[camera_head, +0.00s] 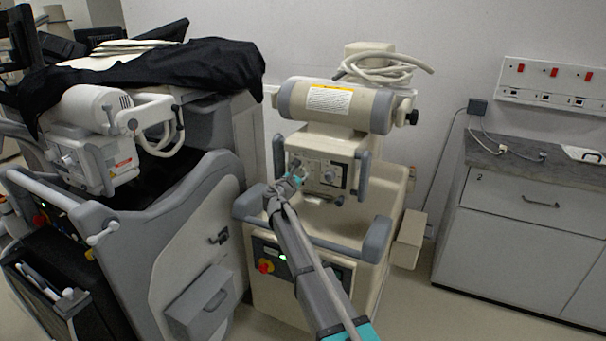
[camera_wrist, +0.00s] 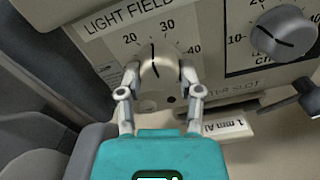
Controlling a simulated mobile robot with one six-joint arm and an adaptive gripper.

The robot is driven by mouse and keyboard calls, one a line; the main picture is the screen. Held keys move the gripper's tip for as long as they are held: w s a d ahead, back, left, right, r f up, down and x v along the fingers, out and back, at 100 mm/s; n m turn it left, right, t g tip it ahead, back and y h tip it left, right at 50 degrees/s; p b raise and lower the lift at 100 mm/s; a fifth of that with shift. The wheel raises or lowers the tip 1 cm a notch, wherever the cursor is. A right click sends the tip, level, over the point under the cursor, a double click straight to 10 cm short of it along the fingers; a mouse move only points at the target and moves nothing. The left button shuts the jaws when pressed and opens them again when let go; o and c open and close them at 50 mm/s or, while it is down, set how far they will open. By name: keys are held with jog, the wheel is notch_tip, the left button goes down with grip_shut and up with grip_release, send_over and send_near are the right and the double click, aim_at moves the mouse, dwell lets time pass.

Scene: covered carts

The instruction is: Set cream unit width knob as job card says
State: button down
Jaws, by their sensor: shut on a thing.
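The cream unit (camera_head: 330,135) stands against the wall with its control panel facing me. In the wrist view a cream knob (camera_wrist: 160,80) sits under a "LIGHT FIELD" label, with 20, 30 and 40 around it. Its dark pointer line points up and slightly left, between 20 and 30. My gripper (camera_wrist: 158,76) is shut on this knob, one fingertip on each side; in the head view my gripper (camera_head: 293,180) is at the panel's left part. A dark grey knob (camera_wrist: 283,33) is to the right, with a marked scale partly cut off. I cannot make out a job card.
A strip tagged "1 mm Al" (camera_wrist: 215,130) and a black-tipped lever (camera_wrist: 306,97) are below and right of the knob. A larger grey unit under black cloth (camera_head: 190,68) stands close on the left. A grey cabinet (camera_head: 520,220) stands right, with floor between.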

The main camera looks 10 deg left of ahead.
jog(key=shift+d+m, duration=0.1)
jog(key=shift+m, duration=0.2)
jog(key=m, duration=0.3)
jog(key=shift+m, duration=0.3)
jog(key=m, duration=0.4)
jog(key=shift+m, duration=0.3)
jog(key=m, duration=0.4)
jog(key=shift+r, duration=0.1)
jog(key=m, duration=0.5)
jog(key=shift+c, duration=1.3)
grip_release()
jog(key=shift+a, duration=0.2)
